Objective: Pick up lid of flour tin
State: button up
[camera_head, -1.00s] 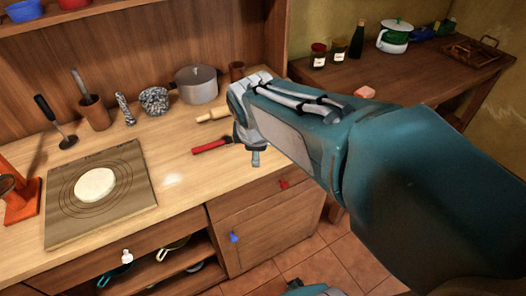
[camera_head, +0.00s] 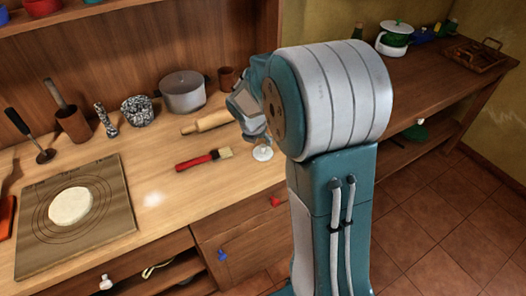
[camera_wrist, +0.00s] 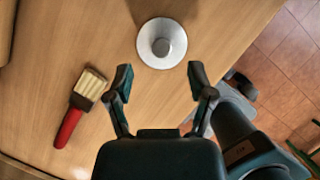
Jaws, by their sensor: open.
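A round white lid (camera_wrist: 150,54) with a grey knob (camera_wrist: 162,46) lies on the wooden counter at the top middle of the wrist view. It also shows small and pale in the head view (camera_head: 262,154), near the counter's front edge. I cannot make out a flour tin body. My gripper (camera_wrist: 161,76) is open and empty. Its two fingers point toward the lid from below it in the wrist view, with the lid just beyond and between the fingertips. In the head view my arm hides most of the gripper.
A red-handled brush (camera_head: 202,159) lies left of the lid, and a rolling pin (camera_head: 206,123) lies behind. A grey pot (camera_head: 183,94) stands farther back. Dough (camera_head: 70,206) rests on a board (camera_head: 110,225) at left. The counter edge drops to the tiled floor (camera_wrist: 286,68).

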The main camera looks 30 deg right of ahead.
aim_at(262, 146)
jog(key=x, duration=0.5)
jog(key=shift+d+f, duration=0.1)
jog(key=shift+f, duration=0.1)
grip_shut()
